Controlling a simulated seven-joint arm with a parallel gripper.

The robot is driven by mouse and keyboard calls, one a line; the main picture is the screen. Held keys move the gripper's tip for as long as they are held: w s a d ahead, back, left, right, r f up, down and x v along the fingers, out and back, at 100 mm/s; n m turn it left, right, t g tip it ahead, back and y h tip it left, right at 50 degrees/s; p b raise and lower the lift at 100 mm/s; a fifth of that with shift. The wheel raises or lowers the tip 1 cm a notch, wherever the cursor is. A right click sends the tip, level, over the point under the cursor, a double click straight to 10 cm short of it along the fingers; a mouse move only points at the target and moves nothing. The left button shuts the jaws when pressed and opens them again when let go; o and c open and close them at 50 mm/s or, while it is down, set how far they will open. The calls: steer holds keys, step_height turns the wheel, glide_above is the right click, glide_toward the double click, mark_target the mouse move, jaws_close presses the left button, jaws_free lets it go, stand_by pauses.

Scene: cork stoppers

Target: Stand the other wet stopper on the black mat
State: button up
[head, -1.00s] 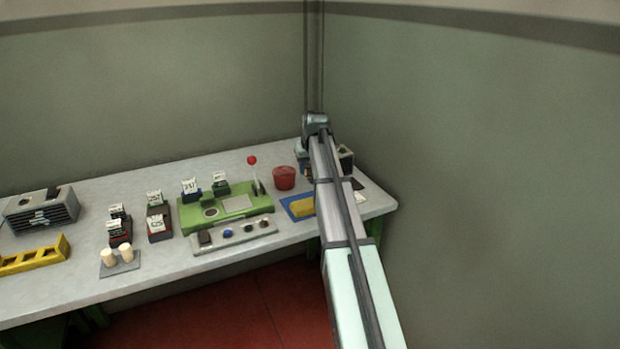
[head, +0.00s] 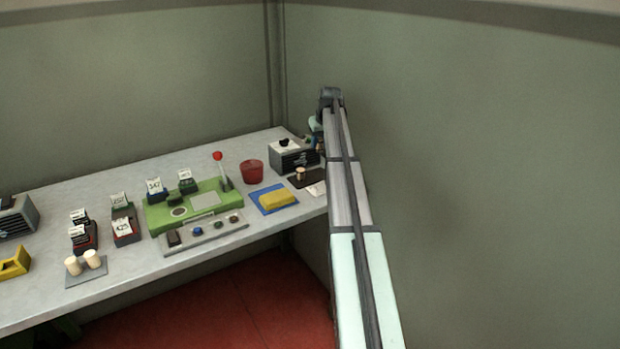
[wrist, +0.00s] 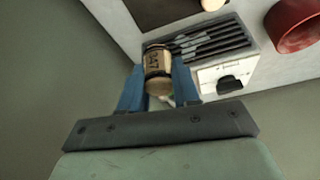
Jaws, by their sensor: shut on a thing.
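My gripper (wrist: 158,88), with blue fingers, is shut on a cork stopper (wrist: 158,68) with a dark band and printed marks, in the wrist view. In the head view the gripper is mostly hidden by my arm, near the wall to the right of the bench. The black mat (head: 318,182) lies at the bench's right end, and its dark surface shows at the top of the wrist view (wrist: 160,10). One stopper (head: 300,173) stands on the mat. The held stopper is off the bench. I cannot tell whether it is wet.
A dark slotted box with a white top (head: 288,147) stands behind the mat. A red cup (head: 251,171) and a yellow sponge (head: 279,200) on a blue mat are to its left. Two pale stoppers (head: 92,259) stand on a grey mat at far left. The wall is close on the right.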

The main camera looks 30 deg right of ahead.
steer(key=shift+f, duration=5.05)
steer(key=shift+f, duration=0.1)
steer(key=o, duration=1)
steer(key=v, duration=1.2)
